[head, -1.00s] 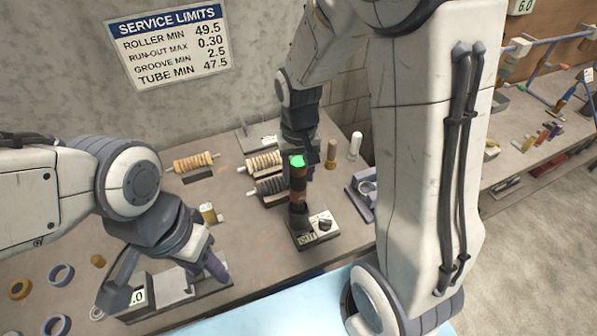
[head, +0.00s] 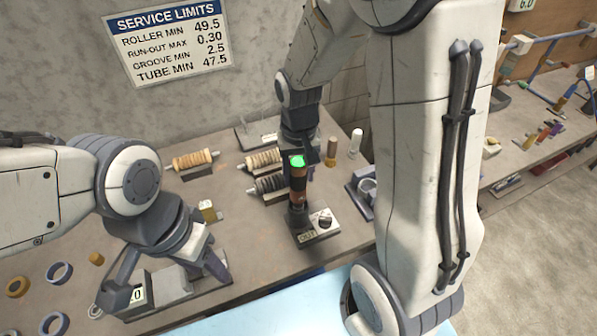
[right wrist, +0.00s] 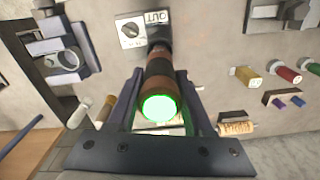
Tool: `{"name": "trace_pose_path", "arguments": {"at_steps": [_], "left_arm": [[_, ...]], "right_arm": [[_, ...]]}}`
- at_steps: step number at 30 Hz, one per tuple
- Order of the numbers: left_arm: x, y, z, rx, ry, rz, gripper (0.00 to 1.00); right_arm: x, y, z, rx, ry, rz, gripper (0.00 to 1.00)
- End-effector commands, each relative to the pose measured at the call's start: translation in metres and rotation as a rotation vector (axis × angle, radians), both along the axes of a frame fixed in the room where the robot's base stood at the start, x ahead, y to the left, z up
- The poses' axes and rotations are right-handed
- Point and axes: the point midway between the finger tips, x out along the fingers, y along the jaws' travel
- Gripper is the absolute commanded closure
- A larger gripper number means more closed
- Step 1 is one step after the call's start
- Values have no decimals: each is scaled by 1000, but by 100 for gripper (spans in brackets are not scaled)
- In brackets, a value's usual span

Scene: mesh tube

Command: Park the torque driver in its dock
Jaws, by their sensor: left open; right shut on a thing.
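The torque driver (head: 299,187) is a brown and black cylinder with a glowing green top. It stands roughly upright over its dock (head: 325,227), a grey block with a dark socket, a black knob and a label reading OUT. The driver's lower end meets the dark socket; I cannot tell how deep it sits. My right gripper (head: 308,160) is shut on the driver's upper part. In the right wrist view the driver (right wrist: 160,80) is between the fingers, with the dock (right wrist: 131,31) beyond. My left gripper (head: 168,279) is open, low at the left, its fingers apart around a grey block.
Ribbed rollers (head: 263,160) lie on stands behind and left of the dock. A grey fixture with a ring (head: 362,187) stands to its right. Loose rings (head: 58,273) lie at the bench's left. Bare bench shows between the dock and my left gripper.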

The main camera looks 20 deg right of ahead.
Motion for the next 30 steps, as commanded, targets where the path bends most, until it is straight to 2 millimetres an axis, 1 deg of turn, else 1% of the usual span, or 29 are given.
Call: {"name": "trace_pose_path", "arguments": {"at_steps": [30], "left_arm": [[0, 0, -9, 0, 0, 0, 50]], "right_arm": [[1, 0, -11, 1, -2, 0, 100]]}}
